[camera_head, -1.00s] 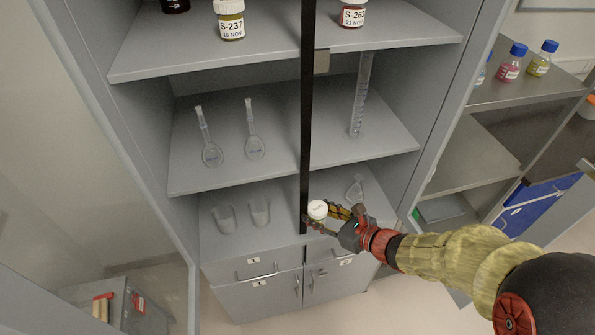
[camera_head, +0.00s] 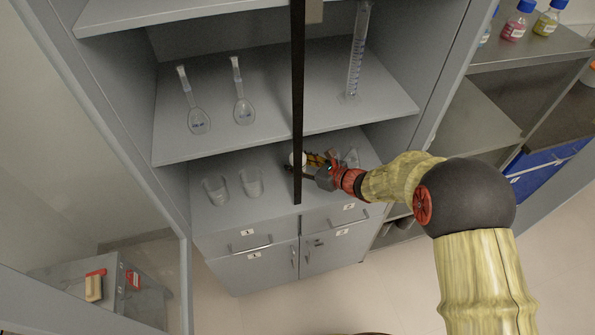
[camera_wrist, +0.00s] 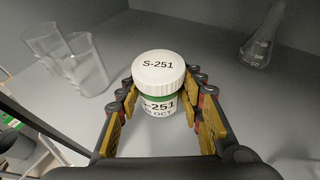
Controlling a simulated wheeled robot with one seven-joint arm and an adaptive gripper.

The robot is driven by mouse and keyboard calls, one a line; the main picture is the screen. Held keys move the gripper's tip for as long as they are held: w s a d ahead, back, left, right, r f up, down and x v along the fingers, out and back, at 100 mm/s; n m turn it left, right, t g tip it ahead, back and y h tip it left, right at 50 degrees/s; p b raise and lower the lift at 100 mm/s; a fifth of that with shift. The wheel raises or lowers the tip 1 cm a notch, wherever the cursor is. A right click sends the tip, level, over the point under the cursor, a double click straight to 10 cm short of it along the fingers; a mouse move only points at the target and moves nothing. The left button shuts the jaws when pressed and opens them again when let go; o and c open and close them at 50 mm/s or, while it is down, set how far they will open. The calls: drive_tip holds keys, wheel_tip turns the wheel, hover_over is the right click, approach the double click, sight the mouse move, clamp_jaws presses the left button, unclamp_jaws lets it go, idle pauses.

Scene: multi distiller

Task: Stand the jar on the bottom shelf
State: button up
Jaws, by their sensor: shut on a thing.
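The jar (camera_wrist: 158,74) has a white lid marked S-251 and a green-banded label, and it is upright between the fingers in the wrist view. My gripper (camera_wrist: 160,110) is shut on it.
Two glass beakers (camera_head: 233,185) stand on the bottom shelf to the left. A conical flask (camera_wrist: 262,38) stands at the right. The dark post (camera_head: 298,100) runs down the cabinet front. The middle shelf (camera_head: 270,120) lies above, holding two flasks and a cylinder.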

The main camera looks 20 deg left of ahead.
drive_tip(key=shift+w+a+f, duration=0.2)
drive_tip(key=shift+w+f, duration=0.1)
drive_tip(key=shift+f, duration=0.2)
drive_tip(key=shift+f+b, duration=0.65)
drive_tip(key=shift+f, duration=0.7)
drive_tip(key=shift+f, duration=0.2)
drive_tip(key=o, duration=1.2)
drive_tip(key=shift+o, duration=0.2)
drive_tip(key=shift+r, duration=0.25)
drive_tip(key=p+v, duration=0.2)
drive_tip(key=v, duration=1)
drive_tip(key=shift+s+d+f+p, duration=0.1)
drive_tip(key=shift+p, duration=0.25)
